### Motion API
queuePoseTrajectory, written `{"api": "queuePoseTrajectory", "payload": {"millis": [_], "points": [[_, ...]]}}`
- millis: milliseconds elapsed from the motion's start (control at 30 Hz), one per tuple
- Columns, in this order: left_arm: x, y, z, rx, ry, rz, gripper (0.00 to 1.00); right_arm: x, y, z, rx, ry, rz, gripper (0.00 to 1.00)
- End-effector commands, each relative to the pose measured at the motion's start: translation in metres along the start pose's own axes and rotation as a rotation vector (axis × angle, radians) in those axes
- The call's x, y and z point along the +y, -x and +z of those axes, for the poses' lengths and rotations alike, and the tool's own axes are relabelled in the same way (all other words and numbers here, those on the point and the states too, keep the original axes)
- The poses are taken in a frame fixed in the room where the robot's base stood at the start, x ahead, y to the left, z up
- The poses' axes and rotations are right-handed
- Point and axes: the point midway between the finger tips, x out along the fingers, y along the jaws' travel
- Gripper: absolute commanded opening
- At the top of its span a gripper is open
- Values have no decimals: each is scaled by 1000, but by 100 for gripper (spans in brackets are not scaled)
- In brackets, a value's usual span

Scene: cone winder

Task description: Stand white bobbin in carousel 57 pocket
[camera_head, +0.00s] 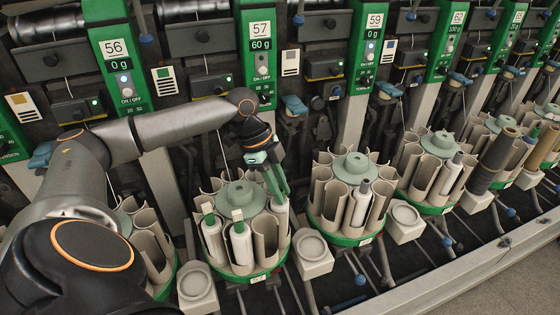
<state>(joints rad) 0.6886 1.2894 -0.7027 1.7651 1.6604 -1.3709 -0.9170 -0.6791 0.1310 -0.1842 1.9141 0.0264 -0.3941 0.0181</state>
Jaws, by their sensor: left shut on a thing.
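Carousel 57, with its green base (258,273) and a ring of beige pockets, stands below the panel marked 57 (261,40). My left gripper (277,191) reaches over its right side with green fingers pointing down. It is shut on the top of a white bobbin (281,214), which is upright or nearly so at the carousel's right-hand pockets. The bobbin's lower part is hidden, so I cannot tell how deep it sits. Two other white bobbins with green tops, one at the left (211,236) and one at the front (240,243), stand in pockets. My right gripper is out of view.
A neighbouring carousel (350,222) stands close on the right and holds a bobbin. Another carousel (150,245) is on the left, partly behind my arm. Round-topped beige blocks (310,247) sit between carousels. A metal rail (470,275) runs along the front.

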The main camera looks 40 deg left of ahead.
Motion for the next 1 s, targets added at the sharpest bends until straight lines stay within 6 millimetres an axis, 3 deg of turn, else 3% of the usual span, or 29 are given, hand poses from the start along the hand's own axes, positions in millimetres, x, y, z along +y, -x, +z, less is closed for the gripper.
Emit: {"api": "queuePoseTrajectory", "payload": {"millis": [333, 367, 667, 1000], "points": [[0, -2, 1, 1, 0, -1, 0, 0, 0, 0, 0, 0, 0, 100], [0, -2, 1, 0, 0, -1, 27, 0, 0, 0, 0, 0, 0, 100], [0, -2, 1, 0, 0, 0, 61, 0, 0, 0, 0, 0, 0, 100], [0, -2, 1, -1, 0, 1, 61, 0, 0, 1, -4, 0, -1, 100]]}}
